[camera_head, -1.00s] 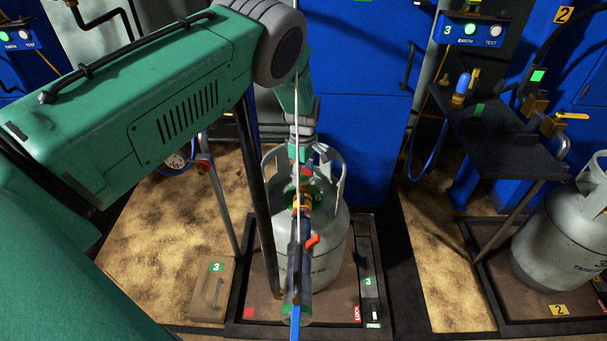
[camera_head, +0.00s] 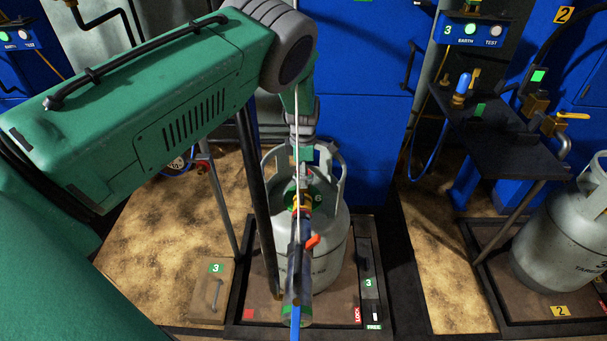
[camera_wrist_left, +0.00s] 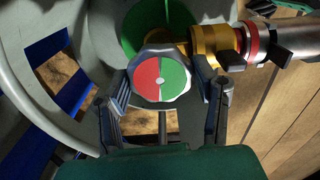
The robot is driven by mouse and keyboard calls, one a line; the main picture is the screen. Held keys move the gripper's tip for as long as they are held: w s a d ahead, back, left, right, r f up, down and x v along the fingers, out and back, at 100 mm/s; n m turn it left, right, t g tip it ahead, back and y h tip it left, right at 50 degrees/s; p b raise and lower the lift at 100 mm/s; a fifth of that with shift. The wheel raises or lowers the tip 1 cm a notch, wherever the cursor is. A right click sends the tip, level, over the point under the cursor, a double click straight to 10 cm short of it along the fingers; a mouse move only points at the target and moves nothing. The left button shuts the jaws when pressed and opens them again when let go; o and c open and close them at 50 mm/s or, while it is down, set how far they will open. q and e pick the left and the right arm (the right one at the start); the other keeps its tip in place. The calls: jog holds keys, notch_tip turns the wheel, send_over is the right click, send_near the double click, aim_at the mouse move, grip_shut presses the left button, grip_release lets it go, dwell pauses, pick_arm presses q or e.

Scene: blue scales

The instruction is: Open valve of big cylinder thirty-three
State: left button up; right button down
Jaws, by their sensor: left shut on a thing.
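The big grey cylinder (camera_head: 332,245) stands upright on the scale marked 3, with a collar around its top. Its valve knob (camera_wrist_left: 160,80) has a red half and a green half and shows in the left wrist view, beside a brass fitting (camera_wrist_left: 208,42). My left gripper (camera_wrist_left: 166,84) is shut on this knob, with a finger on each side of it. In the head view the left gripper (camera_head: 302,172) is above the cylinder top, and its fingers are partly hidden. My right gripper is not in view.
Another grey cylinder (camera_head: 562,240) stands on scale 2 at the right, near a dark shelf (camera_head: 495,140). A thin post (camera_head: 220,200) stands left of the cylinder.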

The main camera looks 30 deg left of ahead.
pick_arm(q)
jog(key=shift+w+r, duration=0.2)
jog(key=shift+w, duration=0.05)
jog(key=o, duration=1)
jog(key=shift+o, duration=0.9)
jog(key=shift+s+f, duration=0.1)
jog(key=shift+r, duration=0.25)
notch_tip(320, 180, up, 11)
jog(key=shift+r, duration=0.15)
